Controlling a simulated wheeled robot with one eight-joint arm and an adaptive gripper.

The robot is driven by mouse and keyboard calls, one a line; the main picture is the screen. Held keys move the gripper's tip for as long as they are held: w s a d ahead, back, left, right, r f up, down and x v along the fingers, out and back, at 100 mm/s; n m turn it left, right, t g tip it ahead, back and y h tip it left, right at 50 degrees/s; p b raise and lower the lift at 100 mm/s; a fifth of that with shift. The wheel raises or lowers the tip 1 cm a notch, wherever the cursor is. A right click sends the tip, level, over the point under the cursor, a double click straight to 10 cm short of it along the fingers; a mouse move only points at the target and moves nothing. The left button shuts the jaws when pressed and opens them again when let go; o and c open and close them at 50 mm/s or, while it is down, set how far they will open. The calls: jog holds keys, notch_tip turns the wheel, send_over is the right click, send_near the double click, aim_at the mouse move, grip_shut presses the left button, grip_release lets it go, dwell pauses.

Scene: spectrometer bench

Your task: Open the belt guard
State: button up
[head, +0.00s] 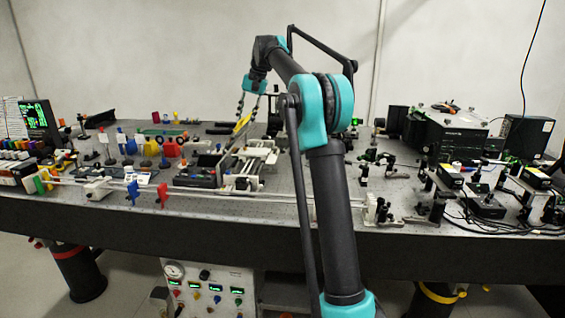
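My gripper (246,116) hangs fingers down over the middle of the bench. Its two dark fingers stand apart, with a gap between them. Just below the fingertips is a yellow piece (242,124), at the upper end of a slanted, thin panel (229,146) over a grey-white mechanism (247,168). This may be the belt guard, but I cannot tell for sure. I cannot tell whether the fingers touch the yellow piece. My arm hides part of the bench to the right of the mechanism.
Several coloured optic mounts (150,148) crowd the bench on the left, near a dark screen (38,120). Long rails (270,199) run along the front. Black boxes (440,138) and loose cables fill the right side. A control panel (210,288) stands below.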

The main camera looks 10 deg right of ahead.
jog(key=s+d+f+t+y, duration=0.1)
jog(key=d+f+y, duration=0.2)
jog(key=f, duration=0.3)
jog(key=s+d+f+t+y, duration=0.1)
jog(key=d+f+y, duration=0.2)
jog(key=f, duration=0.3)
jog(key=s+d+f+t+y, duration=0.1)
jog(key=d+f+y, duration=0.3)
jog(key=f, duration=0.3)
jog(key=shift+s+d+t+y, duration=0.1)
jog(key=shift+t+y, duration=0.2)
jog(key=shift+y, duration=0.4)
jog(key=shift+v, duration=1.8)
jog(key=shift+r, duration=0.15)
